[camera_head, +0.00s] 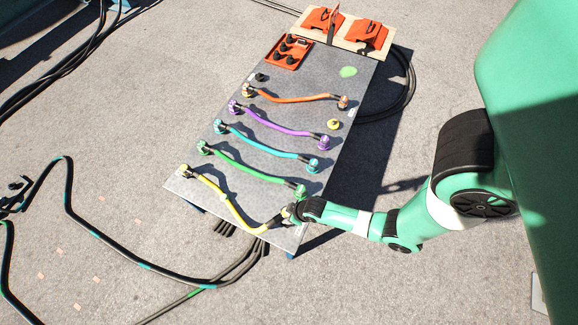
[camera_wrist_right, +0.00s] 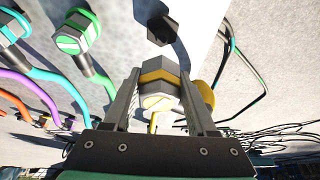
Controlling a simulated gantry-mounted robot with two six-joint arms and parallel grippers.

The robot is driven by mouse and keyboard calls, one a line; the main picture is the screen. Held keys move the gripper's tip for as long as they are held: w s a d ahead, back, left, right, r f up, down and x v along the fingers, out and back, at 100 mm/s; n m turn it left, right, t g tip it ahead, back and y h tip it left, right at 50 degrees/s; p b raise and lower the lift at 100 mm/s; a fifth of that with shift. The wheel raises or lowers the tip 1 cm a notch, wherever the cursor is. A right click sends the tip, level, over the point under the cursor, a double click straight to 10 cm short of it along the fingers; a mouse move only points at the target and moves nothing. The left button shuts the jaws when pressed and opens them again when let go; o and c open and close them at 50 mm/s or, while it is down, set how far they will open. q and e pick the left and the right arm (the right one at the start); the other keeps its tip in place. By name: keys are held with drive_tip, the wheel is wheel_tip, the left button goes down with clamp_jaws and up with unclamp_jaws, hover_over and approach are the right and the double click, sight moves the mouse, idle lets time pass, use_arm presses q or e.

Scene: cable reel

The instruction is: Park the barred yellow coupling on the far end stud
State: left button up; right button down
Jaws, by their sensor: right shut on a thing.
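The yellow cable (camera_head: 228,201) lies across the near end of the grey panel. Its left end coupling (camera_head: 184,170) is at the panel's left edge. My right gripper (camera_head: 290,213) is at the cable's right end. In the right wrist view its fingers are shut on the grey coupling with a yellow band (camera_wrist_right: 158,88); its yellow face carries a pale bar. A yellow round piece (camera_wrist_right: 205,96) shows partly behind the right finger. Whether the held coupling touches the panel I cannot tell. A black stud (camera_head: 260,77) stands bare near the panel's far left; a yellow cap (camera_head: 334,124) sits at the right edge.
Orange (camera_head: 300,98), purple (camera_head: 275,128), cyan (camera_head: 265,146) and green (camera_head: 250,170) cables cross the panel. The green coupling (camera_wrist_right: 75,36) and a black piece (camera_wrist_right: 160,30) are near my right gripper. An orange tray (camera_head: 286,52) stands at the far end.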

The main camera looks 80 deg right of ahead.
wheel_tip(320, 180, down, 6)
drive_tip(key=b, duration=0.5)
drive_tip(key=shift+b, duration=0.3)
drive_tip(key=shift+f+b, duration=0.55)
drive_tip(key=shift+f, duration=0.2)
use_arm(q)
wheel_tip(320, 180, down, 8)
drive_tip(key=shift+r, duration=0.25)
drive_tip(key=shift+r+p, duration=0.3)
drive_tip(key=shift+p, duration=0.05)
drive_tip(key=shift+f+b, duration=0.45)
drive_tip(key=shift+b, duration=0.05)
use_arm(e)
drive_tip(key=shift+f, duration=0.5)
drive_tip(key=shift+c, duration=0.6)
unclamp_jaws()
use_arm(q)
drive_tip(key=shift+r, duration=0.1)
wheel_tip(320, 180, up, 7)
drive_tip(key=p, duration=0.7)
use_arm(e)
drive_tip(key=v, duration=1.1)
drive_tip(key=shift+r, duration=0.35)
